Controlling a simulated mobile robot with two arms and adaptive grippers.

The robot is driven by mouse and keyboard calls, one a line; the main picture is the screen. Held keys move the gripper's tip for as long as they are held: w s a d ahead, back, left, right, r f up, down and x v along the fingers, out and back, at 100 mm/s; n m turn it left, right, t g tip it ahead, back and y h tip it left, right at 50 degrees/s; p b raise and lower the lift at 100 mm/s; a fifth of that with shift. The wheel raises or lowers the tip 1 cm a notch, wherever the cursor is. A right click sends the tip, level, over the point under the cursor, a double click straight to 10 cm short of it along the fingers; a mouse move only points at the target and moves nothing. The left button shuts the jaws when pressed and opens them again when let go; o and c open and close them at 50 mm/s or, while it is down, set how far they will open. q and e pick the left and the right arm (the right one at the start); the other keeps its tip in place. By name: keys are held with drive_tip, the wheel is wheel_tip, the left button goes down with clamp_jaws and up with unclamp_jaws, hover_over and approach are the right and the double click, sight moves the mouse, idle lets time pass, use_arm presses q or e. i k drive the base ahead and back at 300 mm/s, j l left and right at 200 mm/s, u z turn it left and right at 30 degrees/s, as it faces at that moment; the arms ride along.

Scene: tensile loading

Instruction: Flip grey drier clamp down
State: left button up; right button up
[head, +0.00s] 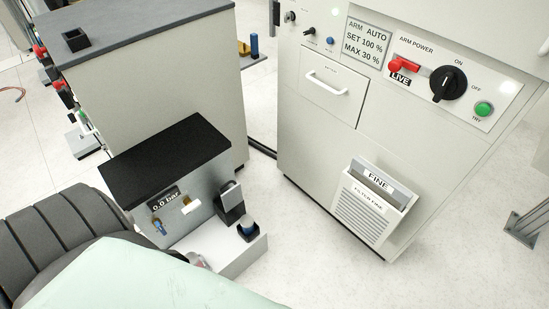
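A small grey unit with a black top (165,158) stands at the lower left, and its display (166,200) reads 0.0 bar. On its front are a small brass-and-blue fitting (158,226) and a pale tab (190,206). At its right end is a dark block with a grey upper part (229,190); this may be the grey drier clamp, but I cannot tell for sure or read its position. A blue-and-dark capped cylinder (247,228) stands just below it on a light ledge (245,257). Neither of my grippers is in view.
A large cabinet (160,85) stands behind the unit. To the right, a control cabinet (320,130) carries a red lever (403,65), a black knob (448,83), a green button (484,109) and a FINE filter box (370,205). The floor (330,270) between them is clear.

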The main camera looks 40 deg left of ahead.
sight(233, 197)
drive_tip(key=k+j+z, duration=0.2)
drive_tip(key=z, duration=0.25)
drive_tip(key=k+j+z, duration=0.1)
drive_tip(key=k+z, duration=0.2)
drive_tip(key=z, duration=0.15)
drive_tip(key=k+z, duration=0.25)
drive_tip(key=z, duration=0.2)
drive_tip(key=k+z, duration=0.25)
drive_tip(key=z, duration=0.2)
drive_tip(key=k+j+z, duration=0.15)
drive_tip(key=k+z, duration=0.2)
drive_tip(key=k, duration=0.55)
drive_tip(key=k+j+u, duration=0.45)
drive_tip(key=j+u, duration=0.2)
drive_tip(key=j, duration=0.2)
drive_tip(key=k+j+u, duration=0.2)
drive_tip(key=j, duration=0.2)
drive_tip(key=j+u, duration=0.2)
drive_tip(key=j, duration=0.15)
drive_tip(key=j+u, duration=0.3)
drive_tip(key=j, duration=0.15)
